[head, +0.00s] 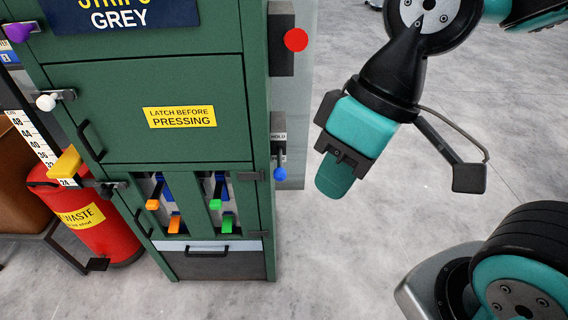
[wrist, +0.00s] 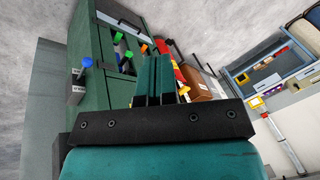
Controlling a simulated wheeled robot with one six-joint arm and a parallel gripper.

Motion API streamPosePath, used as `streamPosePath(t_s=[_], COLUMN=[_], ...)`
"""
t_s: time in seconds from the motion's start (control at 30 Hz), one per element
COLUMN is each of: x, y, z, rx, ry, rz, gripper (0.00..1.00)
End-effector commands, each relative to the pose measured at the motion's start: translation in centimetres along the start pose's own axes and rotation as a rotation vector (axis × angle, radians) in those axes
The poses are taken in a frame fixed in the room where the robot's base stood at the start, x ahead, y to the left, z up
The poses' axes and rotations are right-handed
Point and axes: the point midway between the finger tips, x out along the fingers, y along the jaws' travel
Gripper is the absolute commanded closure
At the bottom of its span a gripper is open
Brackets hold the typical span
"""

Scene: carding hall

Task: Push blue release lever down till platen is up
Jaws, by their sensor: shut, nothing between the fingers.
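A green press cabinet (head: 150,125) stands at the left of the head view. On its right side a lever with a blue ball knob (head: 280,174) hangs below a grey bracket marked HOLD (head: 278,136). The blue knob (wrist: 87,62) also shows at the left of the wrist view. My gripper (head: 335,180) is shut and empty, to the right of the blue knob and apart from it. In the wrist view its fingers (wrist: 154,80) lie together, in front of the cabinet. I cannot make out the platen in either view.
A red ball knob (head: 296,40) sits higher on the same side. Orange and green handles (head: 216,204) fill the front slots. A yellow label reads LATCH BEFORE PRESSING (head: 180,117). A red waste bin (head: 95,215) stands at the left.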

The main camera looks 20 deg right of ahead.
Motion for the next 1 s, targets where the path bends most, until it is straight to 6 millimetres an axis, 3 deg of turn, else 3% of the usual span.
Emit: streamPosePath(t_s=[0.13,0.27,0.4,0.53,0.6,0.73,0.83,1.0], x=[0.0,0.5,2.2,4.8,6.3,8.7,10.0,10.7], y=[0.8,3.9,10.3,17.2,20.7,25.7,27.9,29.0], z=[-1.2,-4.9,-9.8,-12.5,-13.2,-13.4,-13.2,-13.1], rx=[-0.025,-0.117,-0.281,-0.435,-0.511,-0.621,-0.674,-0.708], ry=[0.008,0.037,0.093,0.140,0.158,0.177,0.183,0.186], rz=[-0.002,-0.004,0.016,0.058,0.085,0.131,0.155,0.171], gripper=[1.00,1.00,1.00,1.00,1.00,1.00,1.00,1.00])
